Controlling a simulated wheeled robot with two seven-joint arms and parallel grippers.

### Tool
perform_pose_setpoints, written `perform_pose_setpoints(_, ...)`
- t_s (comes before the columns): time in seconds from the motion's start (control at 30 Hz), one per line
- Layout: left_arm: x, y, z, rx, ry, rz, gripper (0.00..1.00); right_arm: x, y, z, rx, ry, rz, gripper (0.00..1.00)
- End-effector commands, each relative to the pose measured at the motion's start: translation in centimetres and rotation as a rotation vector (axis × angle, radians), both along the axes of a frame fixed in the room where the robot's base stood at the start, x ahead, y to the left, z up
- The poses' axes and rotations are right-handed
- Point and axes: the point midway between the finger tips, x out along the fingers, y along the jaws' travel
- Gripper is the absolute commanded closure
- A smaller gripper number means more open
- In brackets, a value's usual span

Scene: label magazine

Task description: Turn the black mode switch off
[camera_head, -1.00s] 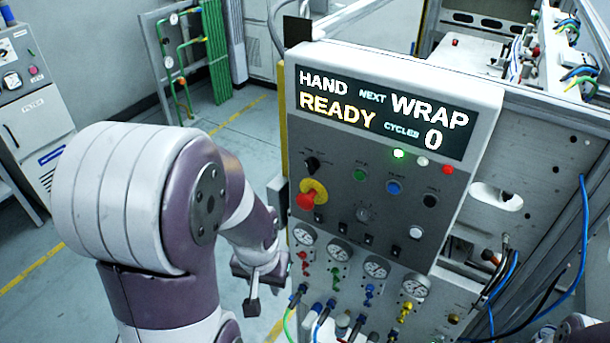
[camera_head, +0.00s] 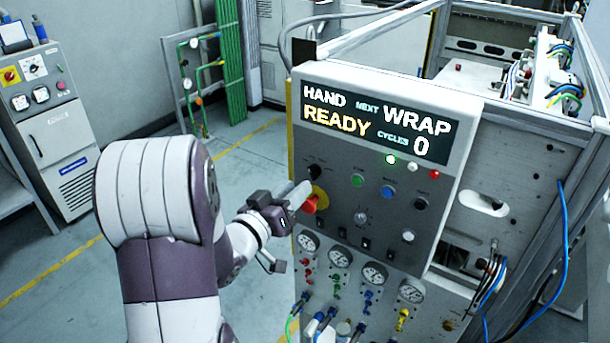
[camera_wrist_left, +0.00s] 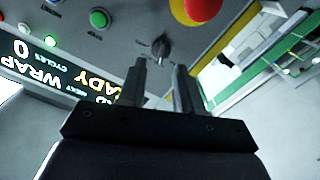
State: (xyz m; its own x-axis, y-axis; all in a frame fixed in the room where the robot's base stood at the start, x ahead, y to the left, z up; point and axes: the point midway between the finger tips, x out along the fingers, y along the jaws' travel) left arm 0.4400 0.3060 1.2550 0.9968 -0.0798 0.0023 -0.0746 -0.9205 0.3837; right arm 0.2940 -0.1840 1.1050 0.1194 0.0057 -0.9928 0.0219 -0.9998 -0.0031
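The black mode switch (camera_head: 314,172) is a rotary knob at the upper left of the grey control panel (camera_head: 335,200), above the red emergency button (camera_head: 312,204). It also shows in the left wrist view (camera_wrist_left: 160,47), just beyond my fingertips. I cannot read its setting. My left gripper (camera_head: 302,190) is close in front of the panel, just below and left of the switch. In the left wrist view, its two fingers (camera_wrist_left: 160,68) are apart with nothing between them, pointing at the knob. I cannot tell whether they touch it. My right gripper is not in view.
The red button on its yellow base (camera_wrist_left: 203,8) sits close to my left fingers. Green (camera_head: 357,180), blue (camera_head: 388,192) and black (camera_head: 421,204) buttons lie to the right. The display (camera_head: 375,125) reads HAND, READY, NEXT WRAP, CYCLES 0. Gauges (camera_head: 340,257) sit below.

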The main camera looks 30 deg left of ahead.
Motion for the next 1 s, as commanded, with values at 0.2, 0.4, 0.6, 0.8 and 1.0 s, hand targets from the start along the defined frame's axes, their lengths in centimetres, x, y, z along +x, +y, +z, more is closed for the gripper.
perform_pose_setpoints(0.2, 3.8, -0.3, 0.2, 0.000, 0.002, -0.001, 0.66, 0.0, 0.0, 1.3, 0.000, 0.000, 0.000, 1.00)
perform_pose_setpoints(0.4, 4.6, -0.3, 0.0, 0.001, 0.001, 0.002, 0.66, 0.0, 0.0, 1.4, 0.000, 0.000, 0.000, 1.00)
perform_pose_setpoints(0.6, 4.6, -0.3, 0.0, 0.001, 0.001, 0.002, 0.72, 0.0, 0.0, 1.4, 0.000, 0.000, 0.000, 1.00)
perform_pose_setpoints(0.8, 4.6, -0.3, 0.0, 0.001, 0.001, 0.002, 1.00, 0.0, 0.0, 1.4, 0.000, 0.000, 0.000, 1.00)
perform_pose_setpoints(1.0, 4.6, -0.3, 0.0, -0.013, 0.002, 0.002, 1.00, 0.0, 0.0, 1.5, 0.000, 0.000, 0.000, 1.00)
